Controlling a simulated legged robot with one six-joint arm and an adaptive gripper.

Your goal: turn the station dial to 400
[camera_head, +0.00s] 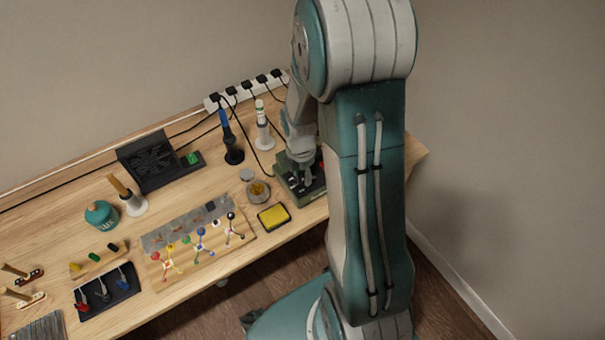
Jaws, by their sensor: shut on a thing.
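The soldering station (291,191) is a dark green box near the right end of the workbench. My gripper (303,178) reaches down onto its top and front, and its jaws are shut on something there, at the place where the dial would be. The dial itself is hidden behind the gripper, and its setting cannot be read. A small red spot (322,166) shows on the station beside the gripper. My large teal and white arm covers the station's right side.
A yellow sponge (273,216) in a tray and a small round tin (258,191) stand just left of the station. A blue-handled iron in a holder (231,145) and a white bottle (263,127) stand behind. A power strip (247,91) lies along the back wall.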

